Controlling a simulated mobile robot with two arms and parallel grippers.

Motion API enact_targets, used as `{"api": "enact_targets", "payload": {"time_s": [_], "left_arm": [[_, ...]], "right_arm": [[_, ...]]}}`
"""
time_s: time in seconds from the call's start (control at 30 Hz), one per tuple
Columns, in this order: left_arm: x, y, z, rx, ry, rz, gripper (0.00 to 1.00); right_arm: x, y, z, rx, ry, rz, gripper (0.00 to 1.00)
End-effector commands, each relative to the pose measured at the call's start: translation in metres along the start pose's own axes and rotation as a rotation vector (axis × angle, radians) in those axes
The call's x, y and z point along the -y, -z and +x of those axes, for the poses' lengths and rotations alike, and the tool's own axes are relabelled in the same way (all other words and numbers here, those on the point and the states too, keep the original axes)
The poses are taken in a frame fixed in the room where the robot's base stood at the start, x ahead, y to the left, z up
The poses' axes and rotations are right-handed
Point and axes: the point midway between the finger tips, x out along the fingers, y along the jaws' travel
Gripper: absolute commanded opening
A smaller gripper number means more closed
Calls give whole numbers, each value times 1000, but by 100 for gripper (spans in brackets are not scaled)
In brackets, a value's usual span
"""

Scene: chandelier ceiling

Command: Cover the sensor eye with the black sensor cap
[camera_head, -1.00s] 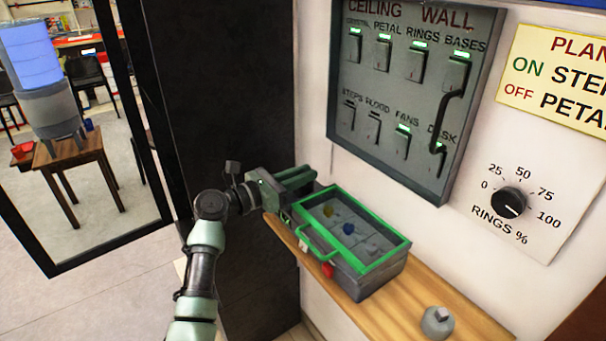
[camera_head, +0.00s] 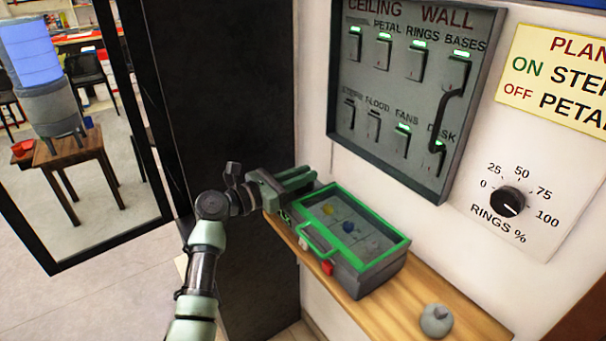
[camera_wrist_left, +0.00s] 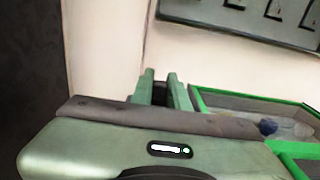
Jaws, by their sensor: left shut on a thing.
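My left gripper (camera_head: 306,178) is beside the far left corner of a green-rimmed box, close to the white wall. In the left wrist view its two green fingers (camera_wrist_left: 162,84) point away toward the wall, with a small dark thing between them. This looks like the black sensor cap (camera_wrist_left: 160,94), mostly hidden by the fingers and the gripper body. I cannot make out the sensor eye in either view. My right gripper is not in view.
The green-rimmed box (camera_head: 363,268) stands on a wooden shelf (camera_head: 397,311) with small yellow and blue things inside. A grey round object (camera_head: 436,321) sits at the shelf's right. A switch panel (camera_head: 390,153) and rings knob (camera_head: 508,202) are on the wall. A dark column (camera_head: 235,90) stands left.

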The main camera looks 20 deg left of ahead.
Motion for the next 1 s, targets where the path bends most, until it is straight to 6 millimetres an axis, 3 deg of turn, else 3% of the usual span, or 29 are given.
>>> {"api": "enact_targets", "payload": {"time_s": [0.13, 0.17, 0.53, 1.0], "left_arm": [[0, 4, 0, 0, 0, -1, 0], [0, 3, 0, 0, 0, 0, 24], [0, 2, -2, -1, -1, -1, 25], [0, 1, -39, -2, -1, 0, 25]], "right_arm": [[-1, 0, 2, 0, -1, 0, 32], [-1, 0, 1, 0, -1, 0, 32], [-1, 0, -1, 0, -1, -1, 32], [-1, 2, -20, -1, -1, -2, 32]]}}
